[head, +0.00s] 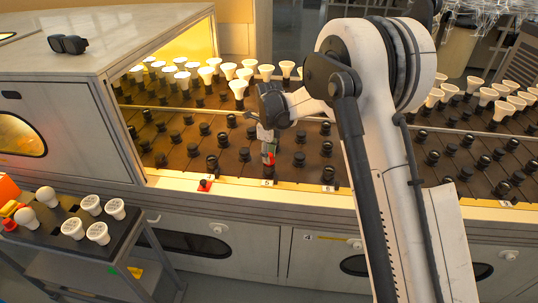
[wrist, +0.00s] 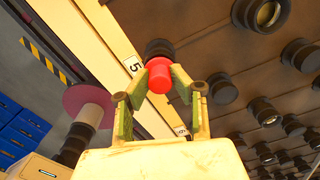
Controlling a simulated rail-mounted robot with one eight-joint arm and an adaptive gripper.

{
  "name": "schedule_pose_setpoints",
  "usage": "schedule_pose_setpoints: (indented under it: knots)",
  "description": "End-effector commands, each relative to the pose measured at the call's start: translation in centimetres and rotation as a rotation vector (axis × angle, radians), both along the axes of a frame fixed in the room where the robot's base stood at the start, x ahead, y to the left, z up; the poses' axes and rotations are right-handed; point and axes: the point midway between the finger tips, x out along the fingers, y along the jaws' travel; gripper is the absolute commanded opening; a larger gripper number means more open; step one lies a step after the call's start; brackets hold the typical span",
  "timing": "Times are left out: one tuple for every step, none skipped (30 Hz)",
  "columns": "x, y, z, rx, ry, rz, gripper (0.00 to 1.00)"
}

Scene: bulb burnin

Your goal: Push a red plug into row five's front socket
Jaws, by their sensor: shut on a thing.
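My gripper (head: 268,147) is low over the front edge of the rack, above the label 5 (head: 267,182). In the wrist view my gripper (wrist: 158,96) is shut on a red plug (wrist: 160,76). The red plug also shows as a small red patch below the fingers in the head view (head: 270,158). A black socket (wrist: 160,47) lies directly beyond the plug, beside the label 5 in the wrist view (wrist: 133,65). The plug hides part of this socket, and I cannot tell how deep the plug sits in it. Another red piece (head: 204,185) is on the front ledge, left of label 5.
Black sockets (head: 211,163) stand in rows on the brown rack, with white bulbs (head: 237,88) at the back. A cart (head: 100,248) at lower left carries bulbs and coloured pieces. Dark glasses (head: 68,44) lie on the cabinet top (head: 110,30). A mauve disc (wrist: 88,104) shows left in the wrist view.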

Motion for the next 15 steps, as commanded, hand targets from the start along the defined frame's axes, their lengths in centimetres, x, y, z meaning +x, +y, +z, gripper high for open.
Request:
schedule_pose_setpoints:
  knots:
    - [0.00,0.00,-0.22,0.000,0.000,0.000,0.02]
    - [0.00,0.00,-0.30,0.000,0.000,0.000,0.02]
    - [0.00,0.00,-0.40,0.000,0.000,0.000,0.02]
    - [0.00,0.00,-0.48,0.000,0.000,0.000,0.02]
    - [0.00,0.00,-0.55,0.000,0.000,0.000,0.02]
    - [0.00,0.00,-0.66,0.000,0.000,0.000,0.02]
    - [0.00,0.00,-0.73,0.000,0.000,0.000,0.02]
    - [0.00,0.00,-0.68,0.000,0.000,0.000,0.24]
    - [0.00,0.00,-0.63,0.000,0.000,0.000,0.30]
    - [0.00,0.00,-0.62,0.000,0.000,0.000,0.34]
    - [0.00,0.00,-0.61,0.000,0.000,0.000,0.38]
    - [0.00,0.00,-0.61,0.000,0.000,0.000,0.43]
    - [0.00,0.00,-0.61,0.000,0.000,0.000,0.44]
    - [0.00,0.00,-0.61,0.000,0.000,0.000,0.44]
    - [0.00,0.00,-0.60,0.000,0.000,0.000,0.44]
